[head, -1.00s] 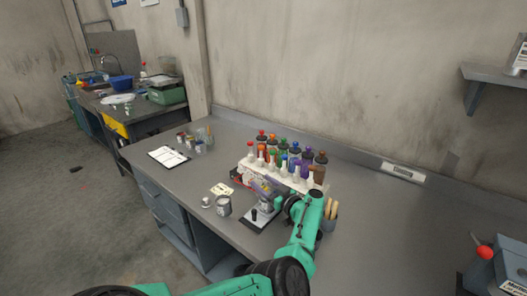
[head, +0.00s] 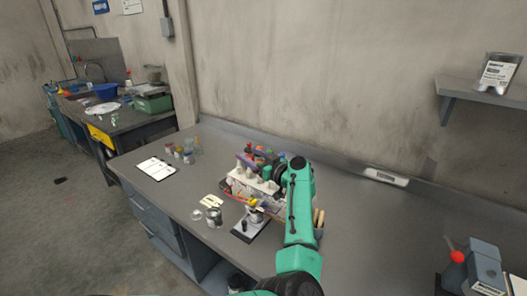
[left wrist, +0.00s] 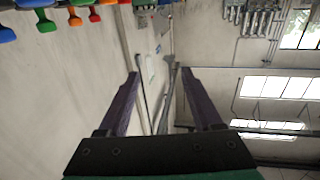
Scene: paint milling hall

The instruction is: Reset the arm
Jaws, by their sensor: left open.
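My left arm (head: 300,205) comes up from the bottom of the head view and bends at the wrist. My left gripper (head: 246,158) points left from there, in front of the rack of bottles (head: 240,188) and hiding part of it. In the left wrist view its two dark purple fingers (left wrist: 160,73) stand wide apart with nothing between them. Several bottle caps, blue, green, orange and red, show upside down at the upper left of that view, apart from the fingers. My right gripper is not in view.
A red-knobbed machine (head: 470,268) is at the right. A shelf (head: 480,93) holds a bag. The bench's right part is mostly clear.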

